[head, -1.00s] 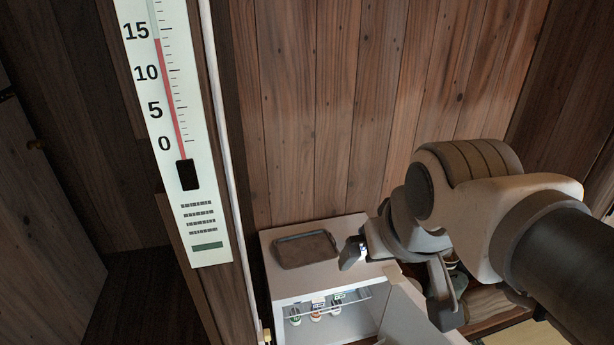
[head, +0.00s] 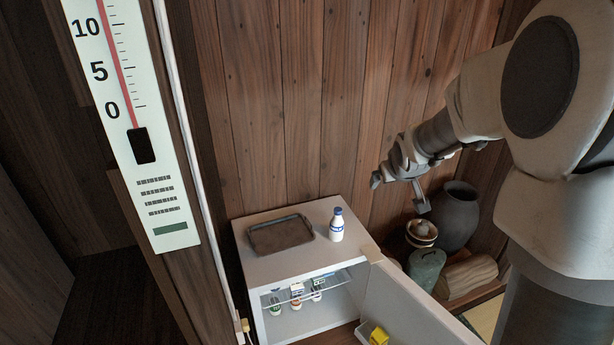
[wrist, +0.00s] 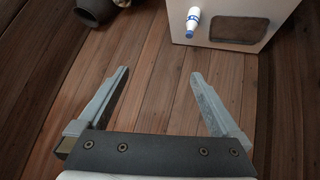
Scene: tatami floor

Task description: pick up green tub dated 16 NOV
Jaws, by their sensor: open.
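Several small tubs are inside the open fridge, below its wire shelf, in the head view. A green-marked tub (head: 275,306) is at the left, an orange-marked tub (head: 296,302) in the middle, and another green-marked tub (head: 316,295) at the right. Their dates are too small to read, so I cannot tell which one says 16 NOV. My gripper (head: 400,192) is open and empty, up and to the right of the fridge, by the wooden wall. In the wrist view my gripper (wrist: 160,75) has nothing between its fingers.
A blue-capped white bottle (head: 337,226) stands upright on the fridge top beside a dark tray (head: 262,238). The fridge door (head: 405,305) stands open to the right, with a yellow item (head: 379,336) inside it. Pots, including a dark jar (head: 458,212), stand right of the fridge.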

